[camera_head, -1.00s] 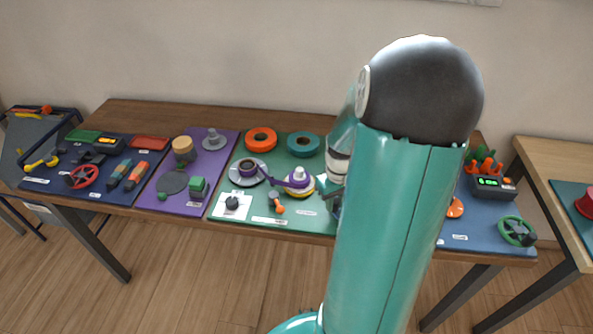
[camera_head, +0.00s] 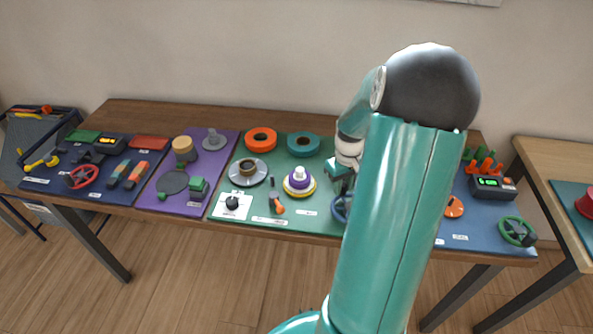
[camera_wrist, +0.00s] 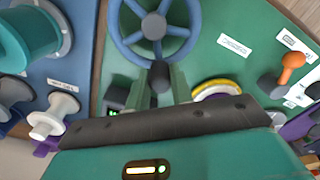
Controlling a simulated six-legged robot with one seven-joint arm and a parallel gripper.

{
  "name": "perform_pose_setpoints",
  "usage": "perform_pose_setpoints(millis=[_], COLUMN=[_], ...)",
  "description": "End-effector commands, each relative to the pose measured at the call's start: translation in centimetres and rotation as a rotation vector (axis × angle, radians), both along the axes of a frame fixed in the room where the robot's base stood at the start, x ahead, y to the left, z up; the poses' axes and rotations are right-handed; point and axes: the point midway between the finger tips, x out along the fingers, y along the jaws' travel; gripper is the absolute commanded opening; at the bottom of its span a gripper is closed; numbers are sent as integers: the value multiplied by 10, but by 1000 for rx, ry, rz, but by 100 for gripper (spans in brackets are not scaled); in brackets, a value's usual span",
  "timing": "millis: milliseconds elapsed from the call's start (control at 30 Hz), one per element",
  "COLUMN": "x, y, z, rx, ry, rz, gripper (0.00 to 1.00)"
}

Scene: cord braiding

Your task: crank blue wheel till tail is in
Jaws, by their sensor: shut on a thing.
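The blue wheel (camera_head: 338,208) shows only partly beside my arm in the head view. In the wrist view its blue spokes (camera_wrist: 175,31) and grey hub are clear. My gripper (camera_wrist: 160,78) is shut on the wheel's dark crank knob (camera_wrist: 160,74), near the rim. The take-up reel (camera_head: 299,180) has a yellow rim, purple winding and a white top. No purple strip spans from it to the left reel (camera_head: 247,172), which shows a bare brown core on a grey disc. The yellow rim also shows in the wrist view (camera_wrist: 215,86), mostly hidden by my gripper.
An orange-handled lever (camera_head: 277,207) and a dial on a white plate (camera_head: 232,205) stand at the green mat's front. Orange (camera_head: 261,139) and teal (camera_head: 303,144) rings lie behind. A green wheel (camera_head: 517,231) is at the right.

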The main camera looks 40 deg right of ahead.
Motion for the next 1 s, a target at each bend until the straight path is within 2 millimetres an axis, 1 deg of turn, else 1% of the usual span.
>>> perform_pose_setpoints(millis=[100,433,467,500,567,600,867,1000], x=[0,0,0,0,0,0,-1,-1], y=[-3,-3,-3,-3,-3,-3,-3,-4], z=[0,0,0,0,0,0,1,9], rx=[-2,-1,-1,-1,-1,-1,-1,-4], ry=[-3,-2,-2,-2,-2,-1,0,-1], rz=[2,2,2,2,2,2,1,1], gripper=[0,0,24,32,44,48,48,48])
